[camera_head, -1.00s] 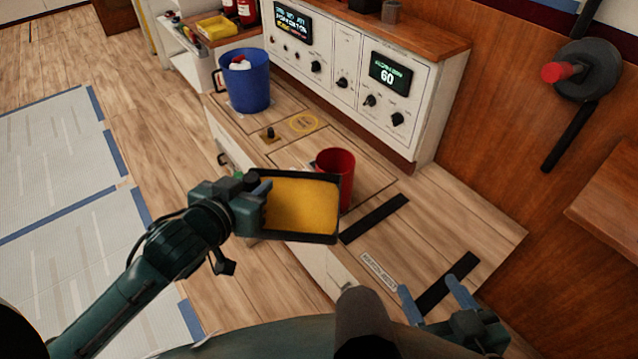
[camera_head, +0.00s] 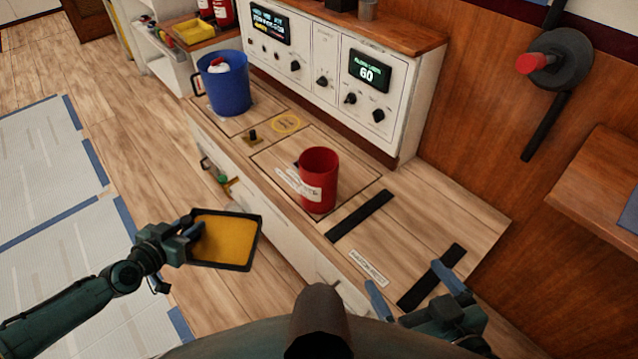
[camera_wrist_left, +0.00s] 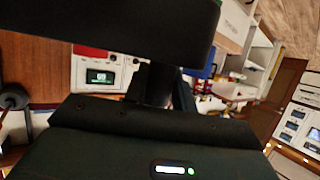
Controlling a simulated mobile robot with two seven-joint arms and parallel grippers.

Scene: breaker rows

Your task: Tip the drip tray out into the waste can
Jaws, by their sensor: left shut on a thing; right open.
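The drip tray (camera_head: 238,265) is dark-rimmed and rectangular, with a yellow inside; I cannot tell whether the yellow is liquid. My left gripper (camera_head: 197,233) is shut on its left edge and holds it out over the floor, left of the counter front. The tray looks roughly level. A red can (camera_head: 318,185) with a pale label stands upright on the counter, right of the tray and apart from it. A blue bucket (camera_head: 225,88) with red and white things inside stands further back. I cannot tell which is the waste can. My right gripper (camera_head: 415,288) is open and empty at the counter's near end.
The counter (camera_head: 445,205) has black strips (camera_head: 360,214) near the red can. A small dark knob (camera_head: 252,136) stands between bucket and can. A white control panel (camera_head: 325,70) rises behind. A wall lever with a red knob (camera_head: 531,63) is at right. Floor at left is open.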

